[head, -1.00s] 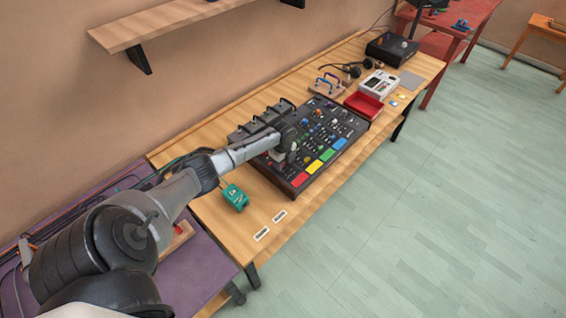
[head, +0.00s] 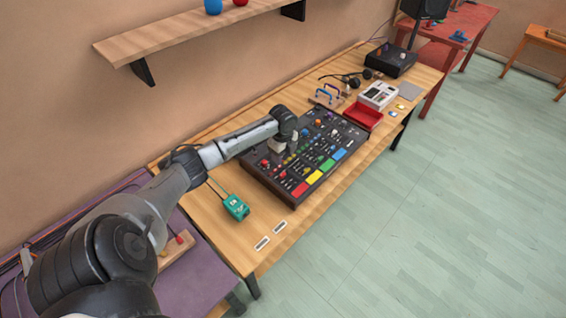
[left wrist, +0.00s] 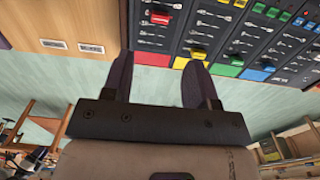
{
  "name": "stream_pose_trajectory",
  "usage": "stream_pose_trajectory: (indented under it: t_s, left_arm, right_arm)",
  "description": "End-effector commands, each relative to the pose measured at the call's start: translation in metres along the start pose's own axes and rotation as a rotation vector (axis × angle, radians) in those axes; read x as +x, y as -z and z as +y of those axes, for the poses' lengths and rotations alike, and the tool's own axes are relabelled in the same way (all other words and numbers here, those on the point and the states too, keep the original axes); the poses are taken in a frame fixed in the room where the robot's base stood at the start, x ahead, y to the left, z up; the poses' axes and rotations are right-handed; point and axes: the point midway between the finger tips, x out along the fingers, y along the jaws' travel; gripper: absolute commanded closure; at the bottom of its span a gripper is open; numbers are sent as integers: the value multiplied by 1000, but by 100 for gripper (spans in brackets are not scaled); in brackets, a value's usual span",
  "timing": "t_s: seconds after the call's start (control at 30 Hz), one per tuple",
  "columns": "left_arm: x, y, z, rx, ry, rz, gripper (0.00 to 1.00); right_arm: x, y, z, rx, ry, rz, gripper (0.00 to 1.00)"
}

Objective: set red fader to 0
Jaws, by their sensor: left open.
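The mixing console (head: 262,184) lies on the wooden table, with rows of knobs, faders and coloured pads. In the left wrist view the red fader cap (left wrist: 160,18) sits in its slot above the red pad (left wrist: 152,58). The red pad also shows in the head view (head: 300,189). My left gripper (head: 277,147) is over the console's left part, its fingertips hard to make out there. In the left wrist view my left gripper (left wrist: 158,66) is open and empty, with the red fader beyond the gap between its fingers. My right gripper is out of view.
A green box with a cable (head: 236,207) and two small labelled plates (head: 271,236) lie left of the console. A red tray (head: 364,117) and a white device (head: 379,96) stand beyond it. A shelf (head: 190,38) hangs above.

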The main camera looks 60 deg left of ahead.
Motion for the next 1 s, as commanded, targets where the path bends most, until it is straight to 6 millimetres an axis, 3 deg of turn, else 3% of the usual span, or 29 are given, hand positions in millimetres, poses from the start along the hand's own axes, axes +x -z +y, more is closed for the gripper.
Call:
stream_pose_trajectory:
  t_s: [0.1, 0.3, 1.0]
  left_arm:
    - [-16, 0, 0, 1, 2, 1, 47]
    - [-28, 0, 0, 0, 1, 0, 47]
    - [-31, 0, 0, 0, 0, 1, 47]
  right_arm:
    - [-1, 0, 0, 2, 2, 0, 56]
    - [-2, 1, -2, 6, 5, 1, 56]
    - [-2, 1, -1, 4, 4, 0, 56]
